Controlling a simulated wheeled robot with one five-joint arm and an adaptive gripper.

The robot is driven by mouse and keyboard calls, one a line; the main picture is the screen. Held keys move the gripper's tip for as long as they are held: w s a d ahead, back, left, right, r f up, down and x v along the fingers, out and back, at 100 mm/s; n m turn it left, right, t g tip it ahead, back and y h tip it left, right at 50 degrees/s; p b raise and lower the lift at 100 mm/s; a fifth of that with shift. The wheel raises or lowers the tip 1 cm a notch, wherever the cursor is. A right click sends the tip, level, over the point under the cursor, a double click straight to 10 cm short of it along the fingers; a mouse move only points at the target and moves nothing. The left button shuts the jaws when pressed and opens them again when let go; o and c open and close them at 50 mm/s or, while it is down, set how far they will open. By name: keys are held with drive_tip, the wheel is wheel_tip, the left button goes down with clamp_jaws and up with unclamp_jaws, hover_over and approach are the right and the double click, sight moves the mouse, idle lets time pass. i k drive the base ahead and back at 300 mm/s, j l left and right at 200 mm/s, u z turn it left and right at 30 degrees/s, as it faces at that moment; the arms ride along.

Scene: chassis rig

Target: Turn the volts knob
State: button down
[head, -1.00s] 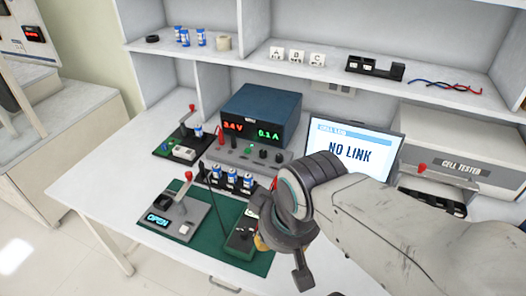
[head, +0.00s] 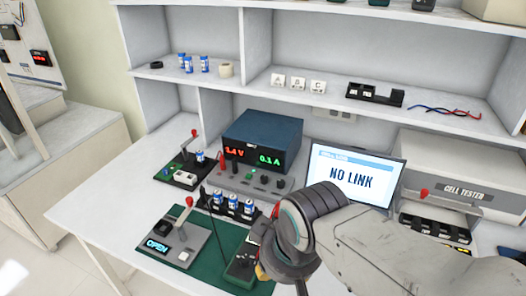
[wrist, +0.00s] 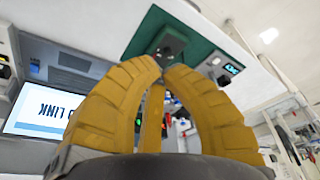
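The blue power supply (head: 262,130) stands at the back of the bench, with a red volts reading, which looks like 3.4 V, and a green 0.1 A reading. Its grey lower panel (head: 240,178) carries red and black terminals, a small green light and dark knobs (head: 263,180). I cannot read which knob is the volts one. My gripper (head: 261,270) is mostly hidden by my wrist in the head view, in front of and below the supply, apart from the knobs. In the wrist view its yellow fingers (wrist: 166,70) curve together with tips nearly meeting and nothing visible between them.
A NO LINK screen (head: 352,178) stands right of the supply, with the cell tester (head: 455,190) beyond it. A holder of blue cells (head: 232,205) and a lever device reading OPEN (head: 165,240) stand in front. A green mat (head: 205,262) lies near the bench's front edge.

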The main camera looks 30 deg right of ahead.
sight(264, 179)
drive_tip(key=i+j+z, duration=0.4)
drive_tip(key=j+z, duration=0.15)
drive_tip(key=i+j+z, duration=0.15)
drive_tip(key=j+z, duration=0.15)
drive_tip(key=j, duration=0.15)
